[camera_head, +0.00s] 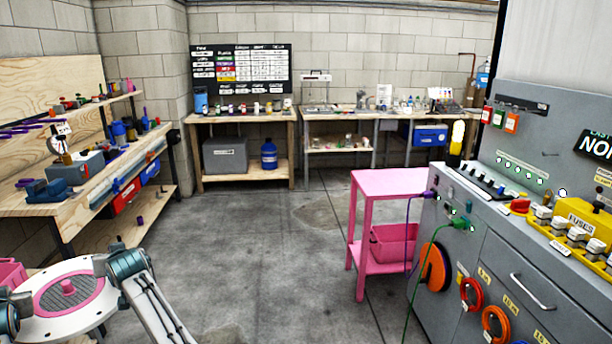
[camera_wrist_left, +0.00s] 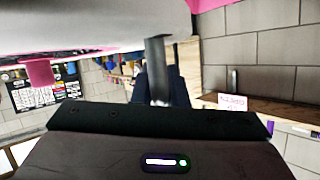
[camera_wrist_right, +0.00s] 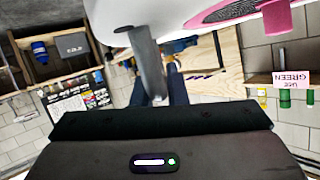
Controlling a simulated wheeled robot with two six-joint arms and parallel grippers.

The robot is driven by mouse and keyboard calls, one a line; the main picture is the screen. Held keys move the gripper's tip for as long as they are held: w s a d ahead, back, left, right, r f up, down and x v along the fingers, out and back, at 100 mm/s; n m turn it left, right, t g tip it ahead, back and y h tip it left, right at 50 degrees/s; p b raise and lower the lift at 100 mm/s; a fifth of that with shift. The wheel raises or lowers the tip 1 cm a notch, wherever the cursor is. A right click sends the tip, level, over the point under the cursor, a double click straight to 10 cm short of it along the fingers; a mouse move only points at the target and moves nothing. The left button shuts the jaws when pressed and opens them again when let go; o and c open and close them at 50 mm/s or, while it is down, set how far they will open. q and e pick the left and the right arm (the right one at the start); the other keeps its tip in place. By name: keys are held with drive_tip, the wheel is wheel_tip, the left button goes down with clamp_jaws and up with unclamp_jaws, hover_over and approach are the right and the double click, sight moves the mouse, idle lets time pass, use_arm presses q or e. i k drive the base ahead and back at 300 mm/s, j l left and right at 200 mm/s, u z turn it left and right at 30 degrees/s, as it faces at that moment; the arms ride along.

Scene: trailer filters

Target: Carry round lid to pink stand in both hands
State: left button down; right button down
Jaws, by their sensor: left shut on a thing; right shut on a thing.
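The round lid (camera_head: 25,329) is a white disc with a pink mesh centre and a pink knob, at the lower left of the head view. It is held up off the floor, roughly level. My left gripper (camera_wrist_left: 158,70) is shut on its rim at the left; the head view cuts off most of that arm. My right gripper (camera_wrist_right: 150,60) is shut on the rim at the right. The lid's pale edge shows in the left wrist view (camera_wrist_left: 100,32) and right wrist view (camera_wrist_right: 120,14). The pink stand (camera_head: 388,182) is right of centre, apart from the lid, its top bare.
A pink bin (camera_head: 393,245) sits on the stand's lower shelf. A grey control cabinet (camera_head: 530,270) with hanging cables stands close to the stand's right. A wooden workbench (camera_head: 105,190) runs along the left. The concrete floor (camera_head: 270,270) between is clear.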

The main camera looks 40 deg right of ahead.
sight(403, 180)
drive_tip(key=z, duration=1.05)
drive_tip(key=i+z, duration=0.15)
drive_tip(key=z, duration=0.2)
drive_tip(key=i+j+z, duration=0.1)
drive_tip(key=z, duration=0.3)
drive_tip(key=i+j, duration=0.3)
drive_tip(key=i, duration=0.15)
drive_tip(key=i+j, duration=0.3)
drive_tip(key=i, duration=0.2)
drive_tip(key=i+j, duration=0.1)
drive_tip(key=i, duration=1.15)
drive_tip(key=i+j+z, duration=0.1)
drive_tip(key=i, duration=0.5)
drive_tip(key=z, duration=0.75)
drive_tip(key=i+j, duration=0.05)
